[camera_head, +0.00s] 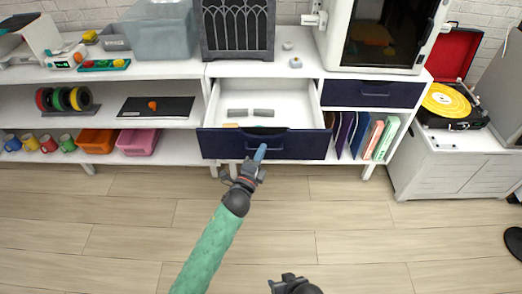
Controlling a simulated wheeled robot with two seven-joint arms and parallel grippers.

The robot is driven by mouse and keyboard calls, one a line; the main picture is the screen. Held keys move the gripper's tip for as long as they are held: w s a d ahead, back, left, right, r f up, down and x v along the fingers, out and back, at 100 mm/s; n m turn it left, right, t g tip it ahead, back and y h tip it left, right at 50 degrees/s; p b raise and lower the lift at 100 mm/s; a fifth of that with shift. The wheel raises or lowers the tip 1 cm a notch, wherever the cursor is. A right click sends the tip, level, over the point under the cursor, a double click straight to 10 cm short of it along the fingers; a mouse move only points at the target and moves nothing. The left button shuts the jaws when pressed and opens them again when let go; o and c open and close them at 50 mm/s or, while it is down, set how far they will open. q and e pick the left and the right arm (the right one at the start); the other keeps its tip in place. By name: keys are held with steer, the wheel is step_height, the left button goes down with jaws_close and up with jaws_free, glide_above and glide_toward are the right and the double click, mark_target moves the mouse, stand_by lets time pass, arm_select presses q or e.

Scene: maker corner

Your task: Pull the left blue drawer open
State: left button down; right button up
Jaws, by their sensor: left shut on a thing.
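The left blue drawer (222,144) is pulled out from the white cabinet. My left gripper (260,153) is shut on the drawer's handle (278,146) at the middle of the front panel. Its fingertips partly cover the handle. My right gripper (290,281) is at the bottom edge of the view, apart from the drawer and mostly cut off; its fingers do not show clearly.
The right blue drawer (372,94) is closed. Books (362,135) stand below it. Shelves with mugs, an orange bin (97,140) and a pink bin (137,142) are at left. A record player (452,104) stands at right. The wooden floor in front is clear.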

arm_select(q)
steer(key=c, duration=1.5)
jaws_free()
